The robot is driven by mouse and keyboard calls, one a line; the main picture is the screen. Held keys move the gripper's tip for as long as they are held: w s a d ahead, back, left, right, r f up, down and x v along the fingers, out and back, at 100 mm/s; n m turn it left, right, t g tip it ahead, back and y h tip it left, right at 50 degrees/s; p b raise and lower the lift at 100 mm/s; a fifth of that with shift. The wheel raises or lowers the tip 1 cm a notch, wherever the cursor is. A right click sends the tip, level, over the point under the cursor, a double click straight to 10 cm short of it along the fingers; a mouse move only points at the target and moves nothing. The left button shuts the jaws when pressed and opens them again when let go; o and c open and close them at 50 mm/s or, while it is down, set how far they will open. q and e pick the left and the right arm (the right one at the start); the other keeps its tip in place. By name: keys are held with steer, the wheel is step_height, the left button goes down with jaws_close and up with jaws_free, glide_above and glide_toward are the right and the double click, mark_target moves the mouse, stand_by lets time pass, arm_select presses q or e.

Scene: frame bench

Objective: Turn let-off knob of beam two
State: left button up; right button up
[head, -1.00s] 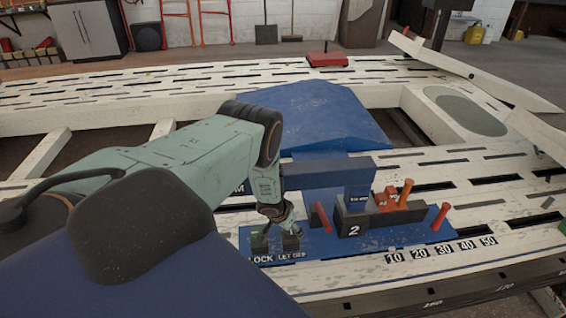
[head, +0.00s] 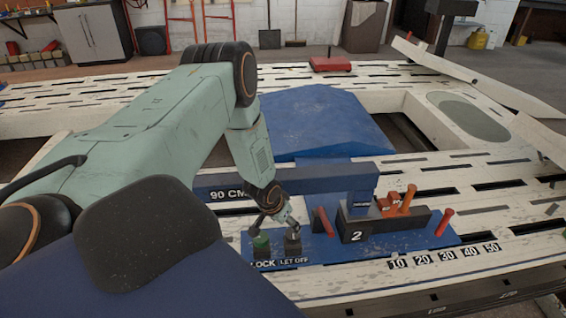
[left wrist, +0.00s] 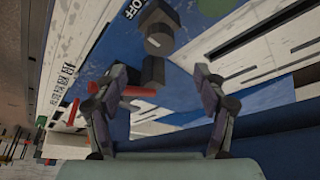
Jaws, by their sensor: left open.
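The let-off knob (head: 292,246) is a dark round knob on the blue base plate of beam two, behind its white LET OFF label (head: 294,261). In the left wrist view the knob (left wrist: 158,41) shows a pale pointer line, near the OFF lettering (left wrist: 133,8). My left gripper (head: 279,213) hangs just above and behind the knob, its fingers pointing down. In the left wrist view my left gripper (left wrist: 157,75) is open and empty, with the knob ahead of the gap between the fingers. I cannot tell that any finger touches it. My right gripper is not in view.
A green LOCK knob (head: 261,245) stands close left of the let-off knob. To the right are a block marked 2 (head: 357,236) and orange-red handles (head: 323,221). A blue beam marked 90 CM (head: 290,182) crosses behind. The slotted white frame surrounds the plate.

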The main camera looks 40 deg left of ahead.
arm_select(q)
steer(key=shift+v, duration=0.9)
steer(key=shift+f, duration=0.1)
